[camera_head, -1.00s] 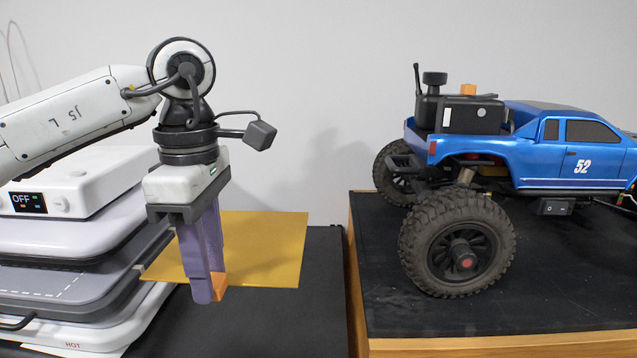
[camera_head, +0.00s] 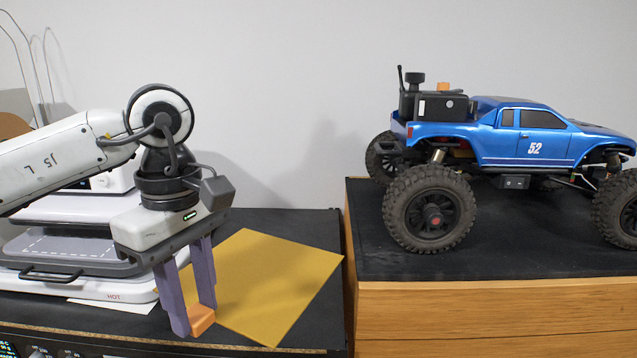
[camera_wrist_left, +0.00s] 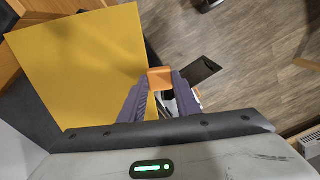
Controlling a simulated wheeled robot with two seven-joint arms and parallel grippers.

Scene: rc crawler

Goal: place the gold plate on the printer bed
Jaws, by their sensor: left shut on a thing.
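The gold plate (camera_head: 278,285) is a flat square sheet with an orange tab (camera_head: 201,320) at its near-left edge. My left gripper (camera_head: 192,318) has its purple fingers shut on this tab, and the plate extends to the right of the fingers, over the black bench top. I cannot tell its height above the bench. In the left wrist view the plate (camera_wrist_left: 85,65) fills the upper left, with the tab (camera_wrist_left: 160,78) between the fingertips (camera_wrist_left: 158,82). I cannot make out for sure which surface is the printer bed. My right gripper is not in view.
A white machine with a grey plate, a black handle and a "HOT" label (camera_head: 70,255) stands at the left. A blue crawler truck (camera_head: 525,140) stands on a black-topped wooden cabinet (camera_head: 480,310) at the right. The bench's front edge is close to the plate.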

